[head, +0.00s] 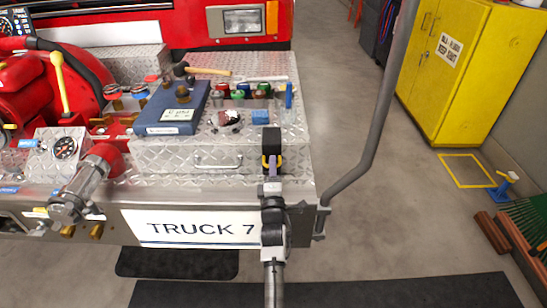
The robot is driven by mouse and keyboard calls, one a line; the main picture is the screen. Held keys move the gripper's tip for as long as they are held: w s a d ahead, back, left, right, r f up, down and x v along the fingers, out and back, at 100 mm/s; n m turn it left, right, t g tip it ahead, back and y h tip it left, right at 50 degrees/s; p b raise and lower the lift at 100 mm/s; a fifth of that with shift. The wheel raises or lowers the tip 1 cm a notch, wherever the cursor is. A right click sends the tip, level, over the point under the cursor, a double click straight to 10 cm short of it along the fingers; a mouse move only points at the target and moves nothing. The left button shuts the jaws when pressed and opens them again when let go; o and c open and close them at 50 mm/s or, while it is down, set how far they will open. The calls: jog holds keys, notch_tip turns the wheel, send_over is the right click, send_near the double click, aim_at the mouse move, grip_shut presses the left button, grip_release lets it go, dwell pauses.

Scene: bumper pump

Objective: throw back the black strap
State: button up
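A short black strap (271,138) shows upright at the front edge of the diamond-plate bumper box (170,159), right of the box's handle. My gripper (271,168) is at the strap's lower part, reached from below in front of the bumper. The yellow and dark parts around its tip overlap the strap in this view. I cannot tell whether the fingers are closed on it or only beside it. The strap's lower end is hidden behind my gripper and wrist.
On the box lie a blue book (173,108), a hammer (202,70) and several colored caps (250,90). A grey bent pipe (376,130) rises to the right of my arm. A red pump with hose fittings (72,198) is left.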

jog(key=shift+w+r, duration=0.1)
jog(key=shift+w, duration=0.1)
jog(key=shift+c, duration=0.2)
grip_shut()
jog(key=shift+r, duration=0.25)
